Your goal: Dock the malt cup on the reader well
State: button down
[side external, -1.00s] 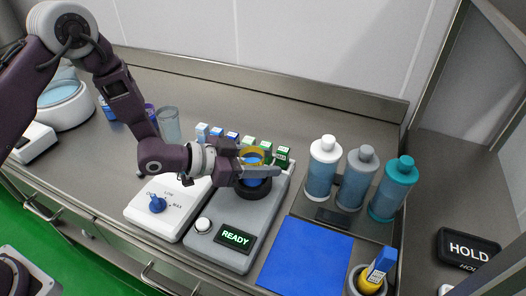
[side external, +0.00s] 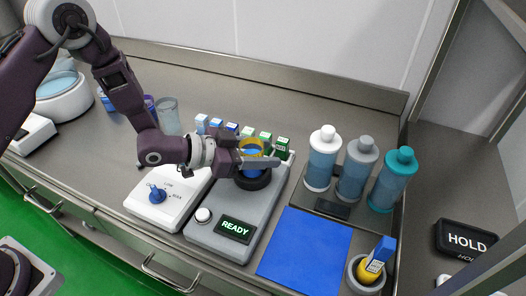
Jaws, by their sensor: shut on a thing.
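My gripper (side external: 258,162) is shut on the malt cup, a small cup with a yellow rim (side external: 252,144) and blue showing below the fingers. The fingers cross the cup's middle and hide part of it. The cup looks upright at the reader well, a dark round ring (side external: 256,182) on the grey reader (side external: 207,238). The cup's base is hidden, so I cannot tell whether it is seated or just above the well floor. The reader's display (side external: 236,229) reads READY.
A white unit with a blue knob (side external: 158,195) stands left of the reader. Several small coloured boxes (side external: 232,130) line up behind. Three bottles (side external: 356,168) stand on a dark tray at right. A blue mat (side external: 304,250) lies in front of them. A yellow and blue item sits in a holder (side external: 352,279).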

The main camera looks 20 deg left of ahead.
jog(key=shift+f, duration=0.65)
jog(key=c, duration=1)
grip_release()
jog(key=shift+v, duration=5.5)
jog(key=shift+a+r, duration=0.1)
